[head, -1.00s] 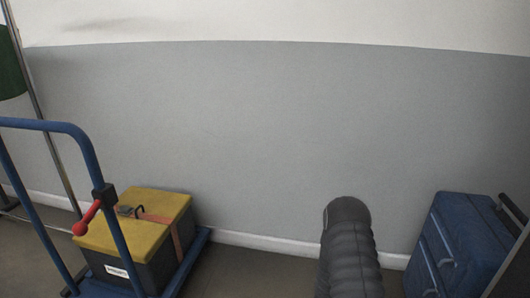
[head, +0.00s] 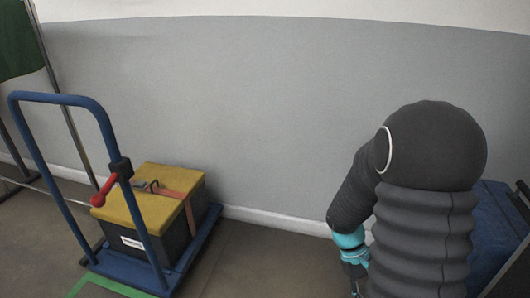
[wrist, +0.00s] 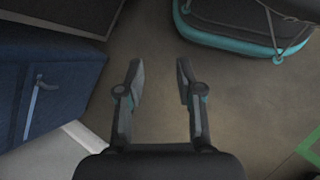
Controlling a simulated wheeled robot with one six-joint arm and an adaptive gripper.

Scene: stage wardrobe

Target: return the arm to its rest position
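My arm (head: 425,220) rises at the right of the head view and bends over at the elbow, its forearm pointing down. My gripper (wrist: 161,82) hangs low; in the wrist view its two fingers stand apart with only bare floor between them. In the head view just a part of the gripper (head: 355,277) shows at the bottom edge, beside the arm. It holds nothing.
A blue case (head: 493,215) stands behind my arm at the right; a blue case (wrist: 55,85) is left of the fingers. A blue cart (head: 205,240) carries a yellow-lidded box (head: 150,195) at left. Green tape (head: 105,289) marks the floor. A grey wall (head: 270,110) stands behind.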

